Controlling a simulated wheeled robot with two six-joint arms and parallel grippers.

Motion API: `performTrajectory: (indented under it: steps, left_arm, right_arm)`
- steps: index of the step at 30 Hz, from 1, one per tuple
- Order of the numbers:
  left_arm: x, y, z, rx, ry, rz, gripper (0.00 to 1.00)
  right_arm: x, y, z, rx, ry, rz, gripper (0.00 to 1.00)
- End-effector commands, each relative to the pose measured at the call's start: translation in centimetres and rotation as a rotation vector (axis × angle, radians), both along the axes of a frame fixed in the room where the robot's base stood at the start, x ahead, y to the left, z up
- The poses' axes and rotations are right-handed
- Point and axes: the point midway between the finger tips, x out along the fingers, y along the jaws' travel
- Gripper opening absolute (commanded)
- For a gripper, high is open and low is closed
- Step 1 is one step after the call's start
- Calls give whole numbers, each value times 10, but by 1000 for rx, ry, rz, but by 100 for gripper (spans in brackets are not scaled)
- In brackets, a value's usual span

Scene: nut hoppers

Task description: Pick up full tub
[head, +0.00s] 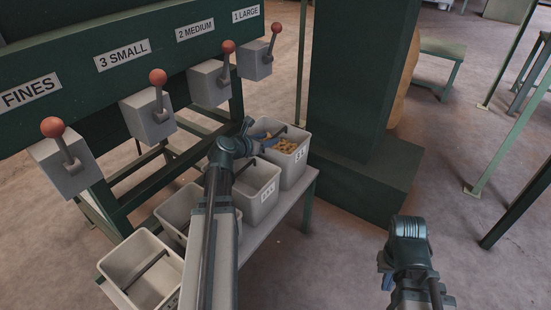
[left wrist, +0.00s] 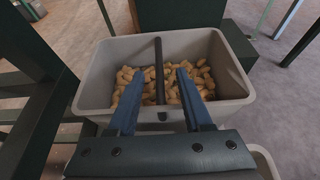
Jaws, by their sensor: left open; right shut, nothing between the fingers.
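The full tub (head: 292,171) is a pale grey bin at the far end of the bench, with tan nuts (head: 287,146) in it and a dark bar handle (head: 277,132) across its top. In the left wrist view the tub (left wrist: 234,72) lies below my gripper, and its handle (left wrist: 158,62) runs between the fingers. My left gripper (head: 266,146) is open over the tub, with one finger on each side of the bar in the wrist view (left wrist: 160,75). Whether the fingers touch the bar is unclear. My right gripper (head: 385,273) is shut and empty, low at the right, away from the tubs.
Other grey tubs (head: 257,193) stand in a row on the bench (head: 303,190), partly behind my left arm; the nearest (head: 112,267) looks empty. Hopper outlets with red-knobbed levers (head: 228,47) overhang the left side. A dark green column (head: 352,75) stands just beyond the full tub.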

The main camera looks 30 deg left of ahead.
Motion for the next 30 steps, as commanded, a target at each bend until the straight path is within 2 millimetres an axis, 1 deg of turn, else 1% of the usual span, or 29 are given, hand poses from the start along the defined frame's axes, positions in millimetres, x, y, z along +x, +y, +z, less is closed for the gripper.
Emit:
performTrajectory:
  steps: [1, 6, 9, 14, 15, 17, 21, 23, 30]
  left_arm:
    - [9, 1, -6, 1, 0, -1, 50]
    - [32, -1, -16, 1, 1, -1, 50]
    - [37, -1, -17, 1, 0, 1, 50]
    - [36, -2, -15, 0, 0, 1, 50]
    - [36, -2, -15, 0, 0, 1, 46]
    - [36, -2, -15, 0, 0, 1, 36]
    - [36, -2, -15, 0, 0, 1, 10]
    - [36, -2, -15, 0, 0, 1, 0]
    - [36, -2, -15, 0, 0, 1, 0]
  right_arm:
    - [0, 0, -6, 0, 0, -1, 0]
    - [0, 0, -16, 0, 0, -3, 0]
    - [0, 0, -17, 0, 0, -4, 0]
    - [0, 0, -15, 0, 0, -4, 0]
    - [0, 0, -15, 0, 0, -4, 0]
    - [0, 0, -15, 0, 0, -4, 0]
    - [0, 0, -15, 0, 0, -4, 0]
    - [0, 0, -15, 0, 0, -4, 0]
    - [0, 0, -15, 0, 0, -4, 0]
